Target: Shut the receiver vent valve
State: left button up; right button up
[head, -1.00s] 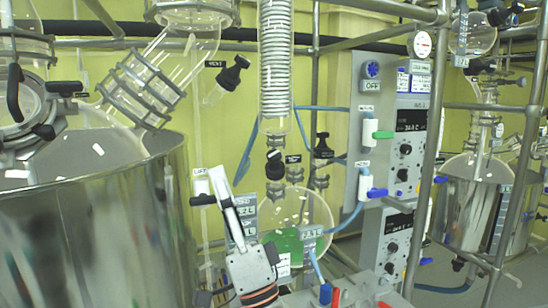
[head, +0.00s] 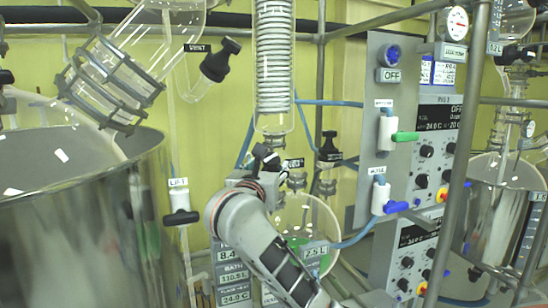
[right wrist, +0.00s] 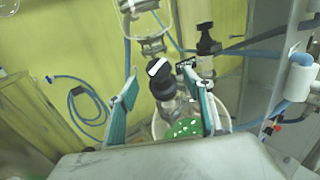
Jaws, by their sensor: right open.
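Below the coiled condenser is a valve with a black knob (head: 265,157) bearing a white mark; the knob also shows in the right wrist view (right wrist: 158,70). Right of it stands an upright black-capped valve (head: 328,148), also in the right wrist view (right wrist: 207,45). Their small labels are unreadable, so I cannot tell which is the receiver vent. The round receiver flask (head: 318,212) with green contents is below, partly hidden by my right arm. My right gripper (right wrist: 164,100) is open, its fingers on either side of the white-marked knob's area; contact is not clear. My left gripper is out of view.
Another valve, labelled VENT (head: 218,62), is at upper left. A steel vessel (head: 90,235) fills the left. The control panel (head: 405,175) with green and blue handles, hoses and metal posts stand right. A condenser (head: 273,65) hangs above the hand.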

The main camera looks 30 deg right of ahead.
aim_at(270, 162)
jog(key=shift+w+f, duration=0.15)
jog(key=shift+w, duration=0.15)
jog(key=shift+p+x, duration=0.45)
jog(key=shift+x, duration=3.3)
jog(key=c, duration=1.1)
